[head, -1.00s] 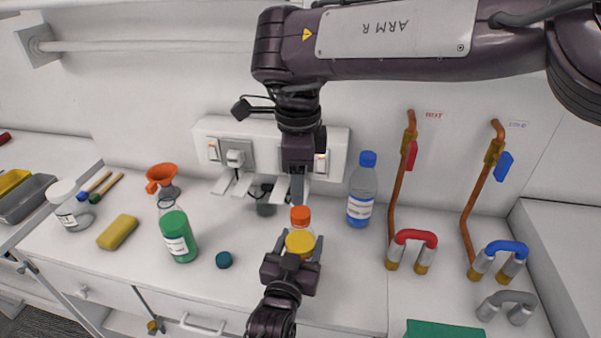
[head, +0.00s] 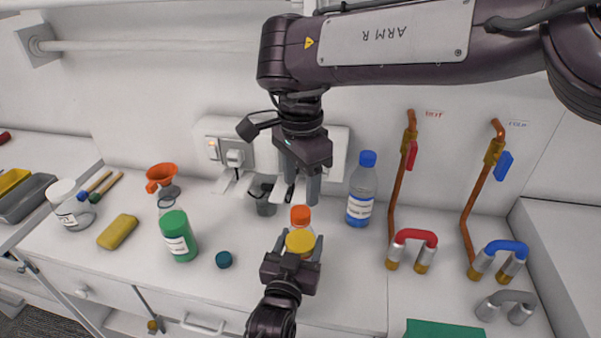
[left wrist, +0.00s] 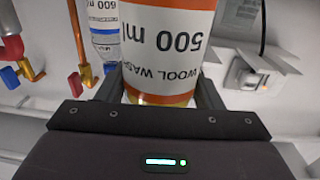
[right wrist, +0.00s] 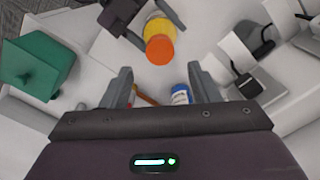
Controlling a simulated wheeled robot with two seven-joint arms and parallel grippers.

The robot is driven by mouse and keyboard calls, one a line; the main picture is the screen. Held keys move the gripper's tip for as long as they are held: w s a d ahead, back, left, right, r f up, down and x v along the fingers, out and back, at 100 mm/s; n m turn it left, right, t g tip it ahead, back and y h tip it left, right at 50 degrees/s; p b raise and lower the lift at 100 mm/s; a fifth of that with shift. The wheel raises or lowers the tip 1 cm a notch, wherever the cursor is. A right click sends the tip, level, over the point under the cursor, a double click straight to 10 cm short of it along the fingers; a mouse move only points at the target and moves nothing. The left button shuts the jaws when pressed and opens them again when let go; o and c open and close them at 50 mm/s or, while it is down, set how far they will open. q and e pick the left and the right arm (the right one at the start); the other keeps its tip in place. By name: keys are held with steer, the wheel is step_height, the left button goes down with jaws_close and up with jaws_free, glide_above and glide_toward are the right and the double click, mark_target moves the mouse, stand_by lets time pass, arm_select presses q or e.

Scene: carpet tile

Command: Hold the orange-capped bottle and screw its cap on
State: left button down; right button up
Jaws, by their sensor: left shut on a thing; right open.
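The orange-capped bottle stands in front of the wall sockets, its orange cap (head: 300,213) on top. My left gripper (head: 299,250) is shut around it from the near side. A yellow round part (head: 300,241) shows just below the cap; the rest is mostly hidden in the head view. In the left wrist view its white "500 ml" label (left wrist: 165,45) with orange bands fills the space between the fingers. My right gripper (head: 297,192) is open and empty, just behind and above the cap. In the right wrist view the cap (right wrist: 160,48) lies beyond the open fingers, apart from them. Its tightness cannot be seen.
The front counter is fairly clear.

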mark_target(301, 211)
steer(key=shift+f, duration=3.2)
steer(key=shift+c, duration=0.4)
